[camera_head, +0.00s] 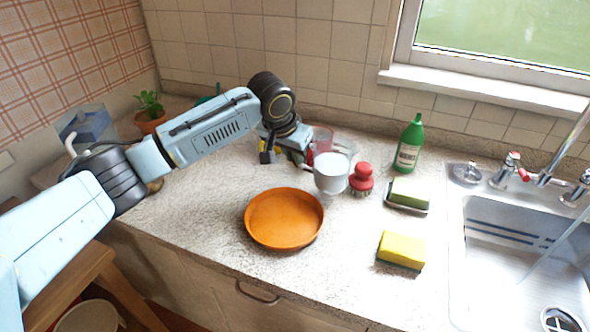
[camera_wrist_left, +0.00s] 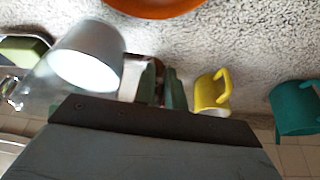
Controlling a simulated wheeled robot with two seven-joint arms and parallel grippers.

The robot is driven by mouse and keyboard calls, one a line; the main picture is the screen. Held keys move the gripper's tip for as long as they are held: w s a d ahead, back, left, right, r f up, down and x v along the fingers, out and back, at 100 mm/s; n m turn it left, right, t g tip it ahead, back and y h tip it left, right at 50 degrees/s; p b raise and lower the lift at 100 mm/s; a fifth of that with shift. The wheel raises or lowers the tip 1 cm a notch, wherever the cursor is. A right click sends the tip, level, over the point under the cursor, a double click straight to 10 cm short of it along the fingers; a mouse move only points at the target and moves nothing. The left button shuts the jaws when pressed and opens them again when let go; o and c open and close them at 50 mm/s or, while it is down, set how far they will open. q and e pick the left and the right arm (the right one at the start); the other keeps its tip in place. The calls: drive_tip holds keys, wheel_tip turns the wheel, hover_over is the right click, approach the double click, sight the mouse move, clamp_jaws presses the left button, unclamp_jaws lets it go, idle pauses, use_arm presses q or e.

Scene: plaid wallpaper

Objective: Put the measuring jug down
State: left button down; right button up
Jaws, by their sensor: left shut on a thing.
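The measuring jug (camera_head: 331,175) is clear with white contents, in the middle of the counter (camera_head: 200,205) behind the orange dish. It looks about upright in the head view; I cannot tell whether its base touches the counter. My left gripper (camera_head: 302,153) is at its left side, shut on it, probably at the handle, which the fingers partly hide. In the left wrist view the jug (camera_wrist_left: 84,62) is left of the gripper's fingers (camera_wrist_left: 158,88). My right gripper is not in view.
An orange dish (camera_head: 284,219) lies in front of the jug, a red brush (camera_head: 361,180) close on its right. A green bottle (camera_head: 409,145), a green sponge (camera_head: 409,191), a yellow sponge (camera_head: 401,250) and the sink (camera_head: 520,235) are further right. The wrist view shows a yellow mug (camera_wrist_left: 207,92) and a teal mug (camera_wrist_left: 295,110).

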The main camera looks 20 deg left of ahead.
use_arm(q)
wheel_tip(320, 180, down, 4)
idle(0.4)
drive_tip(key=c, duration=1.5)
unclamp_jaws()
drive_tip(key=shift+f, duration=0.1)
drive_tip(key=shift+o, duration=0.2)
drive_tip(key=p+v, duration=0.1)
drive_tip(key=v, duration=1.1)
